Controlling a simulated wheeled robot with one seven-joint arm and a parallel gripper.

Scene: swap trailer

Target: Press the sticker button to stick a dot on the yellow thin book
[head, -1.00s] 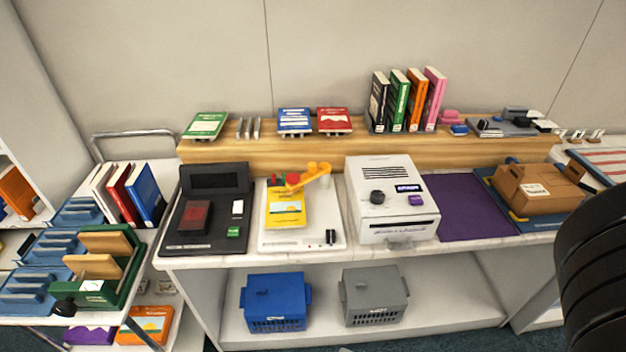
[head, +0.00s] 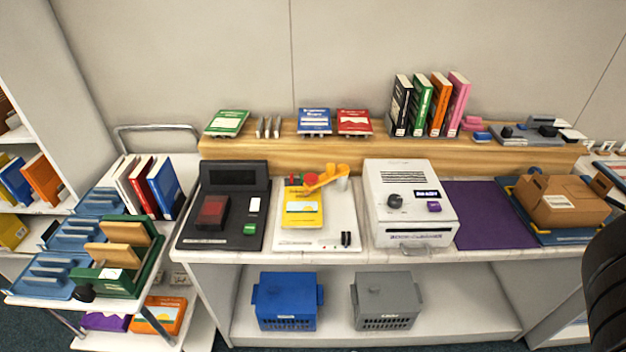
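The yellow thin book (head: 302,212) lies flat on a white sticker device (head: 331,239) on the counter, with its cover facing up. A yellow-orange arm (head: 328,178) of the device reaches over the book's far edge. I cannot tell which piece is the button, nor whether a dot is on the book. My gripper is not in view. A black ribbed part at the right edge seems to be mine.
Left of the device is a black machine (head: 184,236) with a screen; right is a white machine (head: 414,236) with a knob, then a purple mat (head: 484,218) and a cardboard box (head: 563,203). A wooden shelf (head: 300,150) runs behind. Blue (head: 287,300) and grey (head: 385,300) baskets stand below. A cart is at left.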

